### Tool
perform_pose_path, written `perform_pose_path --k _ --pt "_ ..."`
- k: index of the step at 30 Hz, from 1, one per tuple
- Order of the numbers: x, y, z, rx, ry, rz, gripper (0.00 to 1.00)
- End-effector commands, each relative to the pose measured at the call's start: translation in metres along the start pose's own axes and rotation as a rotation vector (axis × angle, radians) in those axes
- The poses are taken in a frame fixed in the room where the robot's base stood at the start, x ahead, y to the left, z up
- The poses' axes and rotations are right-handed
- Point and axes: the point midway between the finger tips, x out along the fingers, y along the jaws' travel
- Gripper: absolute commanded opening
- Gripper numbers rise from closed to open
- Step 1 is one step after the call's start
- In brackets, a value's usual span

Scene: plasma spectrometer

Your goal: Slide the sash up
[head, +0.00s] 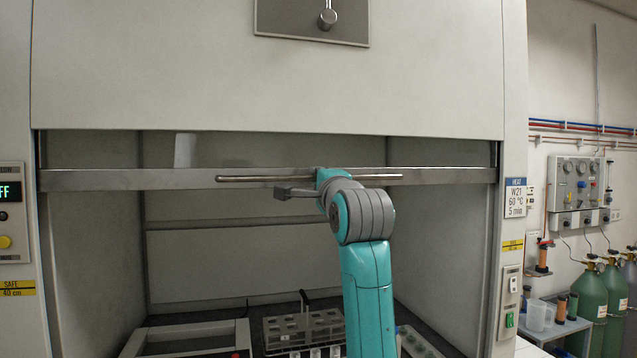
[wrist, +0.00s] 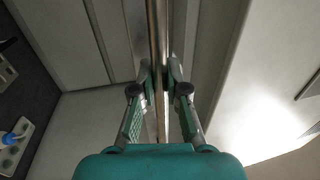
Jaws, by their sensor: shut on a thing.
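The sash is a glass pane with a metal bottom rail (head: 120,180) across the fume hood opening, high in the head view. A thin horizontal handle bar (head: 250,179) runs along the rail; in the wrist view the bar (wrist: 159,40) runs from the top down between the fingers. My gripper (wrist: 160,82) is shut on the handle bar, with a finger on each side of it. In the head view my arm reaches up to the bar right of its middle and hides part of it, along with the fingertips.
Inside the hood stand a rack (head: 290,328) with slots and a pale frame (head: 190,338) at the left. A control panel (head: 12,212) is on the left post. Green gas cylinders (head: 588,300) and a small table stand outside at the right.

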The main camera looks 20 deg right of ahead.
Motion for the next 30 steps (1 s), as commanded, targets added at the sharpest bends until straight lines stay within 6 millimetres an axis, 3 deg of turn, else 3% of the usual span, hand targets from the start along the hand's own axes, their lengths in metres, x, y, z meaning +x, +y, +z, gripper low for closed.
perform_pose_path --k 2,3,6,19,30 --pt "0.0 0.0 0.0 0.0 0.0 0.0 0.0" --pt "0.0 0.0 0.0 0.0 0.0 0.0 0.15" --pt "0.0 0.001 0.0 0.0 0.0 0.001 0.39" --pt "-0.008 0.0 0.0 0.0 0.0 -0.002 0.39" --pt "-0.076 0.0 0.0 0.0 0.0 -0.002 0.39"
